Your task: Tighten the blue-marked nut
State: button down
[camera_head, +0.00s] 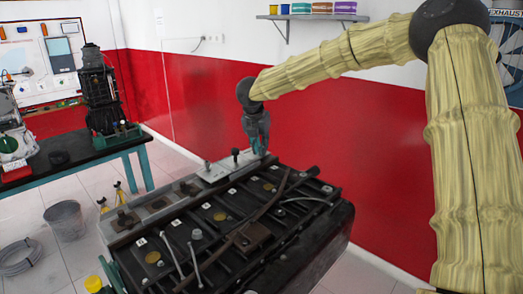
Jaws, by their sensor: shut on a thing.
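My gripper (259,148) points down at the far end of the engine block (215,225), beside a light grey plate (213,174). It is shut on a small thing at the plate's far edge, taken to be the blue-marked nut. The fingers mostly cover it, and its blue mark cannot be told from the teal colour around the fingertips. Two dark upright studs or nuts stand on the plate, one nearer the gripper (235,154) and one further left (207,164).
The block's top carries loose rods, a dark bar (240,232) and several caps. A bench (80,165) with engine parts stands at left. A grey bucket (65,219) and coiled hose (20,256) are on the floor. A wall shelf (310,17) hangs behind my arm.

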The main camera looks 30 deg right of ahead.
jog(key=m, duration=0.2)
jog(key=m+g+b, duration=0.1)
jog(key=m, duration=0.1)
jog(key=m+g+h+b, duration=0.1)
jog(key=m, duration=0.1)
jog(key=shift+w+a+m, duration=0.1)
jog(key=shift+w+m, duration=0.2)
jog(key=m+g, duration=0.1)
jog(key=m, duration=0.1)
jog(key=m+b, duration=0.1)
jog(key=m, duration=0.1)
jog(key=m+g+b, duration=0.1)
jog(key=m, duration=0.1)
jog(key=shift+w+g, duration=0.25)
jog(key=shift+g, duration=0.05)
jog(key=m+g, duration=0.1)
jog(key=m, duration=0.1)
jog(key=m+y, duration=0.1)
jog(key=m, duration=0.2)
jog(key=shift+w+r+m+g+b, duration=0.1)
jog(key=shift+w+m+g+b, duration=0.05)
jog(key=shift+m+g+b, duration=0.2)
jog(key=m, duration=0.1)
jog(key=m+y, duration=0.1)
jog(key=m, duration=0.1)
jog(key=m+g, duration=0.1)
jog(key=shift+d+m+y, duration=0.3)
jog(key=shift+m, duration=0.05)
